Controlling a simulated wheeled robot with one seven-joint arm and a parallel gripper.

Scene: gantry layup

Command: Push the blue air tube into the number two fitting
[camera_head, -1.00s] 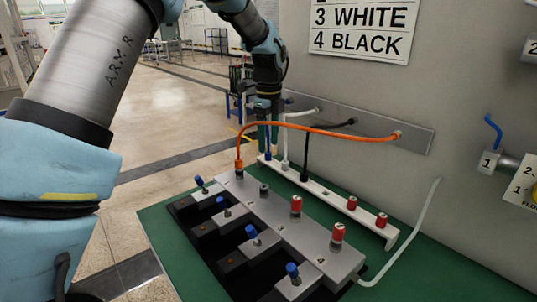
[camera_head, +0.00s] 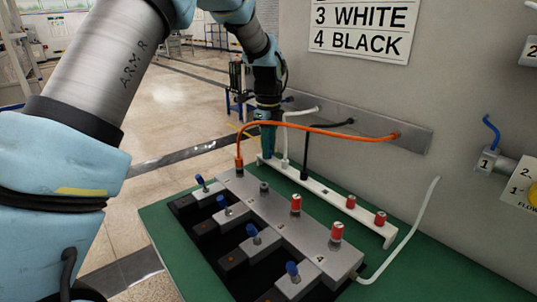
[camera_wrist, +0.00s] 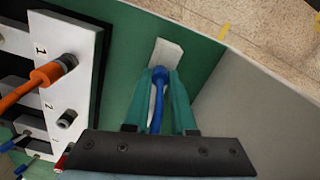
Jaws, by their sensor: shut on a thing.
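My gripper (camera_head: 267,141) is at the far end of the white rack (camera_head: 325,195). In the wrist view its teal fingers (camera_wrist: 161,82) are shut on the blue air tube (camera_wrist: 158,103), close to the end of the rack (camera_wrist: 170,52). I cannot tell whether the tube touches the rack. The number two fitting (camera_head: 264,188) is a bare grey stub on the grey manifold block; it also shows in the wrist view (camera_wrist: 66,119), left of the gripper. The tube is hidden in the head view.
An orange tube (camera_head: 320,131) is in the number one fitting and arches to the wall plate. White and black tubes (camera_head: 305,160) stand in the rack. Red caps (camera_head: 296,204) cover fittings three and four. A loose white tube (camera_head: 408,235) curves at the right.

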